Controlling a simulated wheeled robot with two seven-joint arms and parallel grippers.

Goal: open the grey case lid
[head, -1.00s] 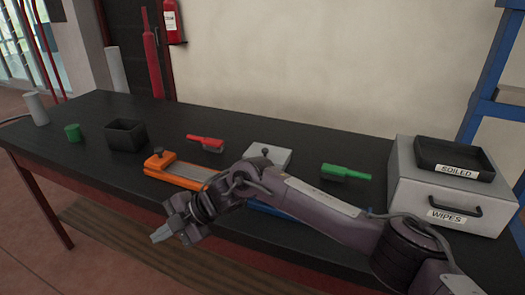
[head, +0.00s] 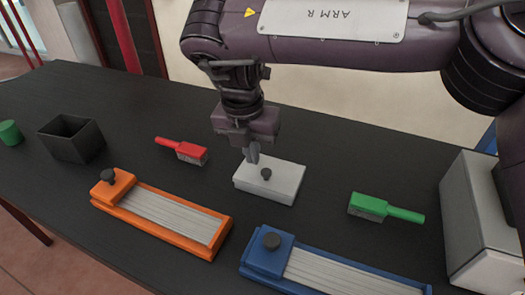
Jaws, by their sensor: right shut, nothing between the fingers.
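The grey case (head: 268,188) is a small pale grey box with a dark round knob (head: 266,174) on top. It sits on the black table between a red brush and a green brush. Its top looks closed. My right gripper (head: 253,157) points down at the case's far left part, just left of and behind the knob. Its fingers are together with nothing between them. The fingertips appear at or just above the case's top; I cannot tell whether they touch. My left gripper is out of view.
An orange tray (head: 165,235) and a blue tray (head: 345,285), each with a knobbed end block, lie in front. The red brush (head: 190,152) is left, the green brush (head: 370,207) right. A black bin (head: 72,140) and a grey cabinet (head: 465,225) stand farther out.

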